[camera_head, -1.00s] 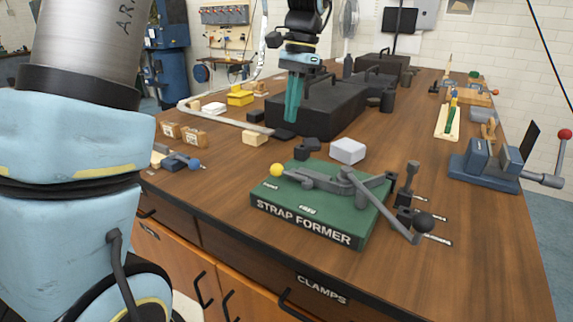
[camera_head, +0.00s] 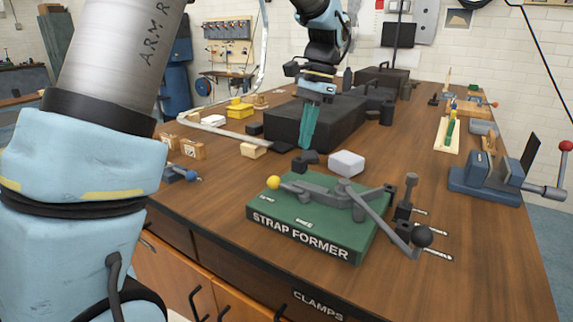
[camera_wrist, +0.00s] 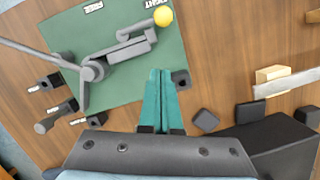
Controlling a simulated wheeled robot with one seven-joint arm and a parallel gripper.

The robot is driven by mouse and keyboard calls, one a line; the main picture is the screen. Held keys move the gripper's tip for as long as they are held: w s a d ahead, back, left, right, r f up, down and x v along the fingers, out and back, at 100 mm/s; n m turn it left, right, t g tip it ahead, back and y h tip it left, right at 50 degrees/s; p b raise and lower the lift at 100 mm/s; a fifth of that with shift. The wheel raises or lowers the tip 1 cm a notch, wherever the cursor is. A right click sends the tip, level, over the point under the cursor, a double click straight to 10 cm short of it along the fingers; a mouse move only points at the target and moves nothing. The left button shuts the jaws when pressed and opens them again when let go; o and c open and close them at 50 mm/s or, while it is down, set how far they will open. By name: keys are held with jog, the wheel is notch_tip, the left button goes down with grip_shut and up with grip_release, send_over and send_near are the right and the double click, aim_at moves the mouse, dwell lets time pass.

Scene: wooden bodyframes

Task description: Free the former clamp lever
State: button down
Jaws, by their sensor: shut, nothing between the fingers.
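The green strap former (camera_head: 300,245) lies on the bench, with grey metal arms on its top. The clamp lever is a grey bar with a yellow ball knob (camera_head: 273,182) at the plate's left edge. In the wrist view the knob (camera_wrist: 162,16) sits beside the label that seems to read TIGHT; the FREE label (camera_wrist: 93,7) lies farther left. My gripper (camera_head: 305,146) is shut and empty, behind the former and apart from the knob. Its teal fingers (camera_wrist: 158,72) point toward the plate in the wrist view.
A white block (camera_head: 346,163) and small dark blocks (camera_head: 308,158) sit just behind the former. A large black case (camera_head: 270,125) stands beyond them. A blue vise (camera_head: 490,180) is at right.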

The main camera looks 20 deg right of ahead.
aim_at(288, 188)
jog(key=x, duration=0.5)
jog(key=shift+a+f+p, duration=0.15)
jog(key=shift+p, duration=0.25)
jog(key=shift+s+a+f+p, duration=0.15)
jog(key=shift+s+a+p, duration=0.05)
jog(key=shift+a, duration=0.4)
jog(key=shift+s+a+f+p, duration=0.15)
jog(key=shift+a+f, duration=0.05)
jog(key=shift+a, duration=0.4)
jog(key=shift+s+a+f+p, duration=0.15)
jog(key=shift+s+a+p, duration=0.05)
jog(key=shift+a, duration=0.45)
